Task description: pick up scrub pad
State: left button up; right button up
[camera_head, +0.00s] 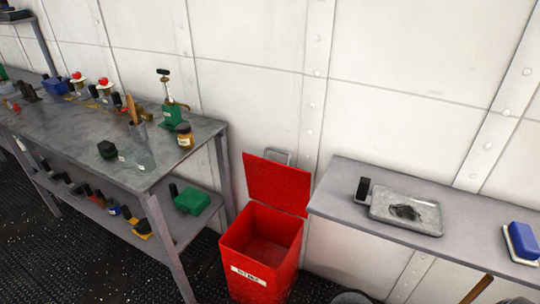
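No gripper of mine shows in the head view. I cannot tell for certain which thing is the scrub pad. A dark, crumpled lump (405,211) lies in a shallow grey metal tray (431,228) on the right-hand shelf. A blue block (522,239) sits on a white base at that shelf's right end. A green block (192,200) lies on the lower shelf of the left workbench. All three are too small to make out their texture.
A red bin (262,280) with its lid raised stands between the workbench (190,157) and the right-hand shelf (335,195). A small black item (362,188) stands beside the tray. An amber jar (185,135) and a green-based device (172,112) crowd the bench's right end.

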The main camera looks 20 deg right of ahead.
aim_at(524, 248)
jog(key=z, duration=2.6)
jog(key=l, duration=0.5)
jog(key=i+l+u, duration=0.1)
jog(key=l, duration=0.3)
jog(key=i+l+u, duration=0.15)
jog(key=l, duration=0.25)
jog(key=i+l+u, duration=0.1)
jog(key=l, duration=0.35)
jog(key=l+u, duration=0.1)
jog(key=l, duration=0.35)
jog(key=i, duration=0.05)
